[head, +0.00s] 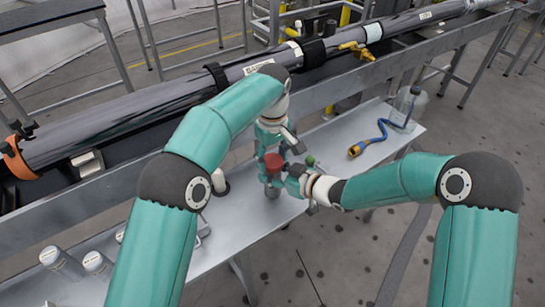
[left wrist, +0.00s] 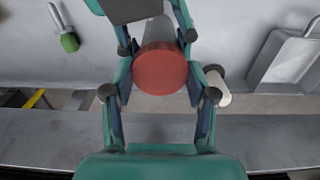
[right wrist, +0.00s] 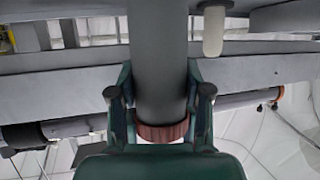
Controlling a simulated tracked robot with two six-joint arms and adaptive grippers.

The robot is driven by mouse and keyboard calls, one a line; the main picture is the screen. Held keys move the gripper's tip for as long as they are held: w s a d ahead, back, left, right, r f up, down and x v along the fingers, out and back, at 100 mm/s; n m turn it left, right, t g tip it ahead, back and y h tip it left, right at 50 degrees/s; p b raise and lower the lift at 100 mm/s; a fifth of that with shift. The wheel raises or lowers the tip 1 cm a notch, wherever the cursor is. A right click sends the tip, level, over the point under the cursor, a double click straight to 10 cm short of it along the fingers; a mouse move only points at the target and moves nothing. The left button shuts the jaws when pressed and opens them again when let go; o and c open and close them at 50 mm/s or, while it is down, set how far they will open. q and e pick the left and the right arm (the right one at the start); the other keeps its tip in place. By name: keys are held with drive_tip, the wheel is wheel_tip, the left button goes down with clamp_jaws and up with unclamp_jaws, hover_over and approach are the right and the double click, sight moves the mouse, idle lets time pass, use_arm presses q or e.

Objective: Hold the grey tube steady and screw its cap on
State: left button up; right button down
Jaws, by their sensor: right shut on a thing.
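The grey tube (right wrist: 158,50) fills the middle of the right wrist view, with the red cap (right wrist: 162,132) at its end. In the head view the red cap (head: 273,163) is uppermost, above the metal bench. My right gripper (head: 287,183) is shut on the tube below the cap; its fingers (right wrist: 160,75) lie on both sides of the tube. My left gripper (head: 271,143) is above the cap. In the left wrist view the cap's round top (left wrist: 162,70) lies between my left gripper's open fingers (left wrist: 161,75). The cap's thread is hidden.
A green-tipped brush (left wrist: 67,38), a white cylinder (left wrist: 218,86) and a metal scoop-like tray (left wrist: 285,60) lie near. A long pipe (head: 130,110) runs behind.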

use_arm(q)
drive_tip(key=c, duration=0.6)
drive_tip(key=m, duration=0.3)
drive_tip(key=shift+d, duration=0.1)
drive_tip(key=m, duration=1)
drive_tip(key=o, duration=1.3)
drive_tip(key=shift+r, duration=0.1)
drive_tip(key=shift+r, duration=2.15)
